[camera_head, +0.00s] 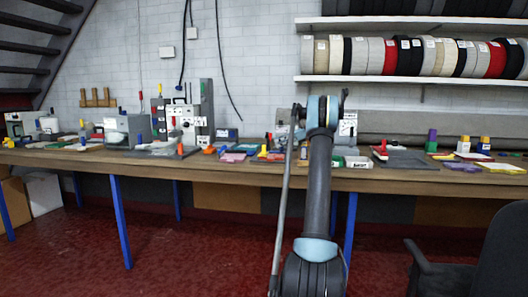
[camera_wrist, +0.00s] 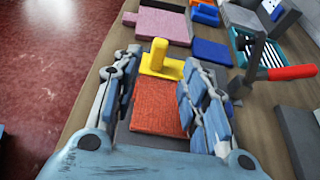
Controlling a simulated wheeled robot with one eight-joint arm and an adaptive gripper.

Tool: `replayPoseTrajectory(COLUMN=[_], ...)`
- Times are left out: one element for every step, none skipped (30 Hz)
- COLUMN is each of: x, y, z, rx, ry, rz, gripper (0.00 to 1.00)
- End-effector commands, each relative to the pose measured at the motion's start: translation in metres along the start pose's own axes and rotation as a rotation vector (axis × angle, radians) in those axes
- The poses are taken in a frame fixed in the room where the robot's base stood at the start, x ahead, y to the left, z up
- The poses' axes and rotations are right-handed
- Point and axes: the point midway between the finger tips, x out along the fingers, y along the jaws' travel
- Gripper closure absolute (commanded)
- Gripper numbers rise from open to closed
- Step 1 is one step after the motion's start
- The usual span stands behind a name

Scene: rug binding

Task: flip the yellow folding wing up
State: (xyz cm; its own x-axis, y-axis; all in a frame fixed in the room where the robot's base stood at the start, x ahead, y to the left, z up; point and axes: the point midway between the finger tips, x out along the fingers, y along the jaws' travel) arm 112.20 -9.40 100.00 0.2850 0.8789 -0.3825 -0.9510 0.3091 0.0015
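A yellow piece (camera_wrist: 160,62) with a flat base and an upright rounded post shows in the wrist view, at the far end of a rust-red textured pad (camera_wrist: 158,105). It looks like the folding wing, lying low. My gripper (camera_wrist: 162,68) is open, with one blue-grey finger on each side of the pad and the yellow piece between the fingertips. I see nothing held. I cannot tell whether a finger touches the yellow piece. In the camera_head view my arm reaches to the workbench and hides this spot.
The wooden workbench (camera_head: 232,168) carries many small parts. In the wrist view, a pink pad (camera_wrist: 163,25) and a blue pad (camera_wrist: 212,51) lie beyond. A red-handled tool (camera_wrist: 290,72) and a teal tray (camera_wrist: 262,45) are at right. A black chair (camera_head: 490,255) stands front right.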

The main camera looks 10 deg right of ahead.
Motion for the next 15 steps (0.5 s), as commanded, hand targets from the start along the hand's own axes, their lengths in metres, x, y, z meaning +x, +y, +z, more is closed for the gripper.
replayPoseTrajectory(x=[0.01, 0.015, 0.022, 0.028, 0.033, 0.041, 0.045, 0.051, 0.058, 0.063, 0.068, 0.074, 0.078, 0.082, 0.087], y=[0.001, 0.001, 0.001, 0.001, 0.001, 0.001, 0.001, 0.001, 0.001, 0.001, 0.001, 0.001, 0.001, 0.001, 0.0], z=[0.001, 0.001, 0.0, 0.0, 0.0, 0.001, 0.001, 0.001, 0.001, 0.001, 0.001, 0.0, 0.0, 0.0, 0.0], rx=[-0.001, -0.001, -0.001, -0.001, -0.001, -0.002, -0.002, -0.002, -0.002, -0.002, -0.002, -0.001, -0.001, -0.001, -0.001], ry=[0.0, 0.0, 0.0, 0.0, 0.0, 0.0, 0.0, 0.0, 0.0, 0.0, 0.0, 0.0, 0.0, 0.0, 0.0], rz=[0.003, 0.002, 0.001, 0.002, 0.002, 0.003, 0.002, 0.002, 0.002, 0.002, 0.003, 0.002, 0.002, 0.001, 0.001], gripper=[0.6, 0.6, 0.6, 0.6, 0.6, 0.6, 0.6, 0.6, 0.6, 0.6, 0.6, 0.6, 0.6, 0.6, 0.6])
